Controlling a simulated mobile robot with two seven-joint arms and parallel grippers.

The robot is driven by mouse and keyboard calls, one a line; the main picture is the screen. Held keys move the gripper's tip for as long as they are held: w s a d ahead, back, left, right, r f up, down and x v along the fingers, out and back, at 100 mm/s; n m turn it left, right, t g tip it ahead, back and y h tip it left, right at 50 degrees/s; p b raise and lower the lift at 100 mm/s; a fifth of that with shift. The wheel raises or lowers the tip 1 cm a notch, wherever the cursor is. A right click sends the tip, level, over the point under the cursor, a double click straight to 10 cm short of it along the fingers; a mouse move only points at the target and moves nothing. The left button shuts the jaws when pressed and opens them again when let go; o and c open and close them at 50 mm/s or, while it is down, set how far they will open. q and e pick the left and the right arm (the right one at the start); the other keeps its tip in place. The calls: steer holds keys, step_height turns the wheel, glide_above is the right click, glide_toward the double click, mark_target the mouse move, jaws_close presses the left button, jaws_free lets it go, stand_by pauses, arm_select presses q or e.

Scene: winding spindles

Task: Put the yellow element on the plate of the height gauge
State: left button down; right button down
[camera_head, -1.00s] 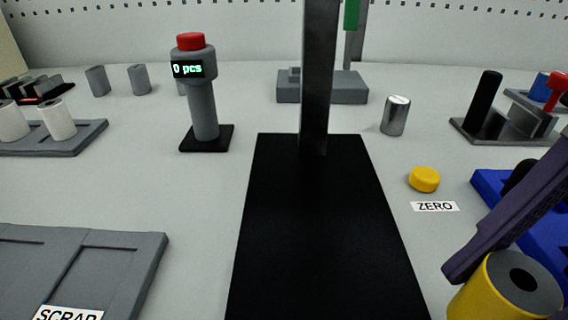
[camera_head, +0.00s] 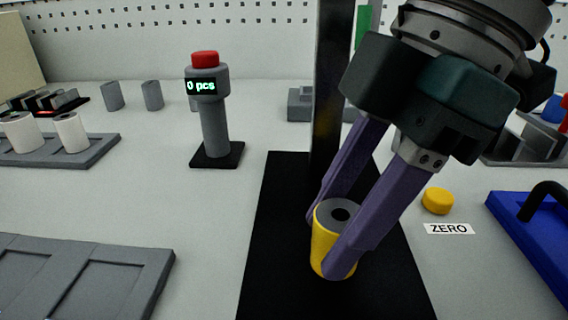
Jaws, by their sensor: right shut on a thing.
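The yellow element (camera_head: 323,247) is a yellow cylinder with a grey top and a dark centre hole. My right gripper (camera_head: 336,246) is shut on it, with one purple finger on each side. It is over the black plate of the height gauge (camera_head: 272,240), a little tilted. I cannot tell whether its base touches the plate. The gauge's dark column (camera_head: 338,90) rises behind it, partly hidden by my right gripper. My left gripper is not in view.
A yellow button (camera_head: 438,201) with a ZERO label (camera_head: 449,229) lies right of the plate. A blue tray (camera_head: 535,240) is at the far right. A counter post (camera_head: 214,120) reading "0 pcs" and a grey compartment tray (camera_head: 95,275) stand to the left.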

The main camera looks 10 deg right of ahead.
steer(key=shift+c, duration=1.9)
jaws_free()
steer(key=p+v, duration=0.3)
steer(key=v, duration=0.9)
